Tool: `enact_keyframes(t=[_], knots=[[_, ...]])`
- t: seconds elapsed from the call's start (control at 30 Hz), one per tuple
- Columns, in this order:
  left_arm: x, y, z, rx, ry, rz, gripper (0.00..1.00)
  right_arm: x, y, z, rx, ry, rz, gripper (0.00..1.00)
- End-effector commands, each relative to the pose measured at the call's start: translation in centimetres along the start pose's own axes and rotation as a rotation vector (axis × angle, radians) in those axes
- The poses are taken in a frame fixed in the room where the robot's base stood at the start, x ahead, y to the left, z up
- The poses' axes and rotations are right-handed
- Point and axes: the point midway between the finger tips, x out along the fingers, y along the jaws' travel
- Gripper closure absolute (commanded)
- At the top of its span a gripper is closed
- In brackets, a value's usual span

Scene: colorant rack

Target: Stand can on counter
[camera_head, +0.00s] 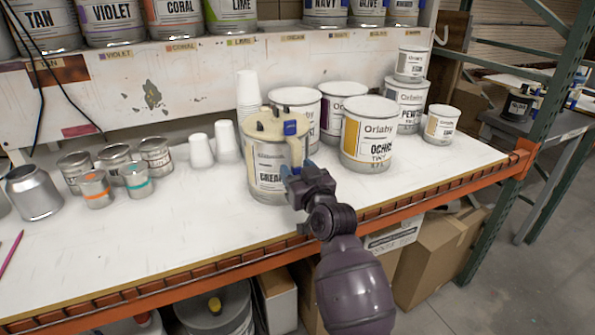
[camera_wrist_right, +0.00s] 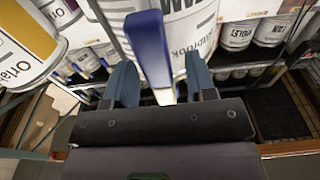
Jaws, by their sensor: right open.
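The can labelled CREAM (camera_head: 268,165) stands upright on the white counter (camera_head: 180,235). It has a cream-coloured lid and handle with a blue piece (camera_head: 290,128) on top. My right gripper (camera_head: 298,172) is at the can's right front side, fingers toward the handle. In the right wrist view, the open blue-grey fingers (camera_wrist_right: 161,85) stand on either side of the blue and cream handle part (camera_wrist_right: 148,45), with gaps beside it. Whether a finger touches it I cannot tell. My left gripper is not in view.
The OCHRE can (camera_head: 368,135) stands close on the right, with several more cans behind. White cups (camera_head: 248,90) stand behind the CREAM can. Small tins (camera_head: 95,188) and a silver container (camera_head: 35,192) are at left.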

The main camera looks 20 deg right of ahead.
Motion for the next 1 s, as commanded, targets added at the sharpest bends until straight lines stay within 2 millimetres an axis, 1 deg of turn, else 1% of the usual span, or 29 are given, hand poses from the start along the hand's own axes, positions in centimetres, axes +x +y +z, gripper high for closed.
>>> enact_keyframes(t=[0.13, 0.23, 0.6, 0.7, 0.9, 1.0], knots=[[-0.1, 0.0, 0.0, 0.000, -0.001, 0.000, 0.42, -0.8, 0.0, 0.0, -0.001, 0.000, 0.000, 0.49], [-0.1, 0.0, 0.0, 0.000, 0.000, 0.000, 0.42, -2.0, 0.0, 0.0, -0.001, 0.000, 0.000, 0.49], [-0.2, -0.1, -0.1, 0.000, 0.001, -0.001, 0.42, -8.2, 0.1, 0.1, -0.002, -0.002, 0.001, 0.49], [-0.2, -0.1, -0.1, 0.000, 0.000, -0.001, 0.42, -9.6, 0.1, 0.1, -0.002, -0.002, 0.001, 0.49], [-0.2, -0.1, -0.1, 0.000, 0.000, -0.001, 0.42, -11.5, 0.0, 0.1, -0.001, -0.002, 0.000, 0.49], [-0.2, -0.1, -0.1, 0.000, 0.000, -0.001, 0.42, -11.8, 0.0, 0.0, 0.000, 0.000, 0.000, 0.49]])
